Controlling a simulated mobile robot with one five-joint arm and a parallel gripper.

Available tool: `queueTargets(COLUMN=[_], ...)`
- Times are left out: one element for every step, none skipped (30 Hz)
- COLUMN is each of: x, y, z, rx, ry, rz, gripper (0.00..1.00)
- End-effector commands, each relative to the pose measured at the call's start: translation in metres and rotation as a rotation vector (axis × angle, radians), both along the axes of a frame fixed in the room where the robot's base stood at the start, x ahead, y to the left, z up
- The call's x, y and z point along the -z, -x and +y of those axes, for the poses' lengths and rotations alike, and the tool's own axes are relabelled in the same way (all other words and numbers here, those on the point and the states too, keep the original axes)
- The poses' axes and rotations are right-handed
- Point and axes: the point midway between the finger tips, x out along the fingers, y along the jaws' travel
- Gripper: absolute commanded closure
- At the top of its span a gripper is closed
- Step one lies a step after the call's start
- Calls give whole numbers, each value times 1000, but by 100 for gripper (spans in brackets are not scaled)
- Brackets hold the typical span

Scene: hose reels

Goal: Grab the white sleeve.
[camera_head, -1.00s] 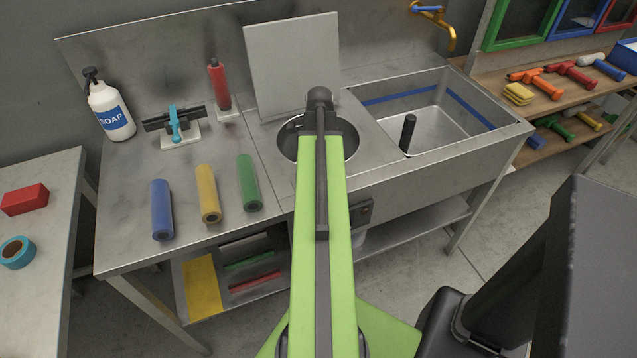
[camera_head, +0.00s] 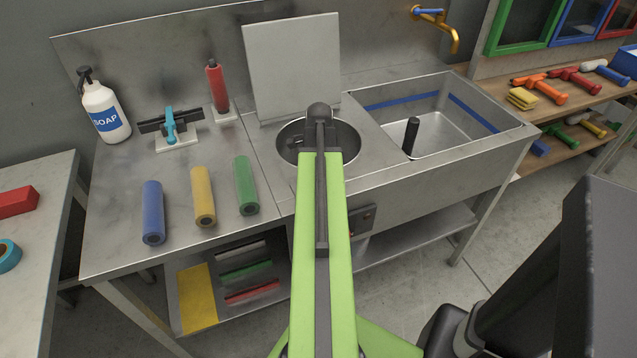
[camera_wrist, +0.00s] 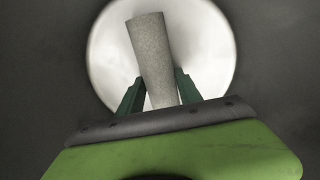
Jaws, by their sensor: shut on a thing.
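A pale grey-white sleeve (camera_wrist: 152,50) stands slightly tilted between the two dark green fingers of my gripper (camera_wrist: 160,82) in the wrist view. The fingers are shut on its lower part in the picture. Behind it is the bright round inside of a basin (camera_wrist: 215,50). In the head view my green arm reaches to the round basin (camera_head: 291,131) in the counter. My gripper and the white sleeve are hidden there behind the arm.
Blue (camera_head: 152,212), yellow (camera_head: 203,197) and green (camera_head: 246,186) sleeves lie on the counter left of the basin. Behind them are a soap bottle (camera_head: 105,118), a blue-handled tool (camera_head: 170,127) and a red cylinder (camera_head: 216,87). An upright lid (camera_head: 293,65) stands behind the basin. A sink (camera_head: 440,125) is at right.

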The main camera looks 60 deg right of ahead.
Motion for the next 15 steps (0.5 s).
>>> queueTargets(x=[0, 0, 0, 0, 0, 0, 0, 0, 0, 0, -1, -3, -5, -8, -12], y=[0, 0, 0, 0, 0, 0, 0, 0, 0, 0, 0, 0, 0, 0, 0], z=[0, 0, 0, 0, 0, 0, 0, 0, 0, 0, 0, 0, 0, 0, 0], rx=[0, 0, 0, 0, 0, 0, 0, 1, 1, 1, 1, 1, 1, 1, 1], ry=[0, 0, 0, 0, 0, 0, 0, 0, 0, 0, 0, 0, 0, 0, 0], rz=[0, 0, 0, 0, 0, 0, 0, 0, 0, 0, 0, 0, 0, 0, 0], gripper=[88, 92, 97, 100, 100, 100, 100, 100, 100, 100, 100, 100, 100, 100, 100])
